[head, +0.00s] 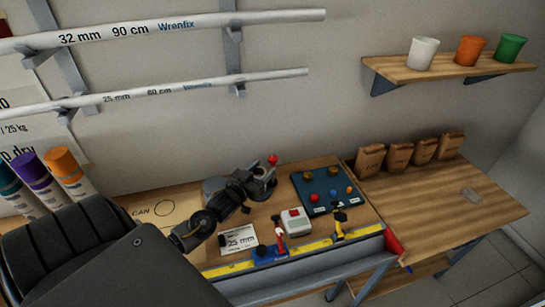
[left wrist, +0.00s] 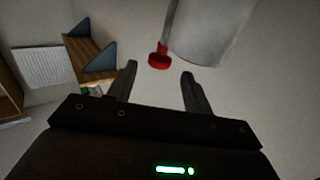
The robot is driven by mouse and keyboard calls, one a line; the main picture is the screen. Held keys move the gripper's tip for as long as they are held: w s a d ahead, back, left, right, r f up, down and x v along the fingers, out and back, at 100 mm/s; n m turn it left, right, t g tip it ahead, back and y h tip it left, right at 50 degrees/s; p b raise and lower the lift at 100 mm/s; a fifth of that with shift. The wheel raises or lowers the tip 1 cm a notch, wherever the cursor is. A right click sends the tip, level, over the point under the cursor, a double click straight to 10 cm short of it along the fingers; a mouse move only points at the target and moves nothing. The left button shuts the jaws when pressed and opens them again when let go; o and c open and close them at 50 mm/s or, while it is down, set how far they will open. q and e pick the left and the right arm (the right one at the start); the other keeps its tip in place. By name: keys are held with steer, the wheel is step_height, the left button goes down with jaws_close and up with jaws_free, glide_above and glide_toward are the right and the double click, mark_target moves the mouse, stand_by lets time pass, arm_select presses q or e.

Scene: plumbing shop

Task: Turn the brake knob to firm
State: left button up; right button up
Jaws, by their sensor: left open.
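The red knob (head: 272,160), which I take for the brake knob, sits at the back of the workbench, beside a grey round body (head: 213,187). The left wrist view shows this red knob (left wrist: 158,61) on a thin grey shaft next to a large grey cylinder (left wrist: 205,30). My left gripper (head: 264,179) reaches in from the left, just below the knob in the head view. In the left wrist view my left gripper (left wrist: 157,78) is open, with the knob showing between and beyond its fingertips, apparently not touched. No setting marks are readable. My right gripper is out of view.
Paper bags (head: 398,154) stand at right. A wall shelf (head: 445,70) holds cups. Pipes (head: 190,89) hang above.

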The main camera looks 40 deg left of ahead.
mark_target(270, 161)
arm_select(q)
steer(key=w, duration=0.2)
steer(key=w+p, duration=0.1)
steer(key=w, duration=0.3)
steer(key=shift+w+a+r, duration=0.25)
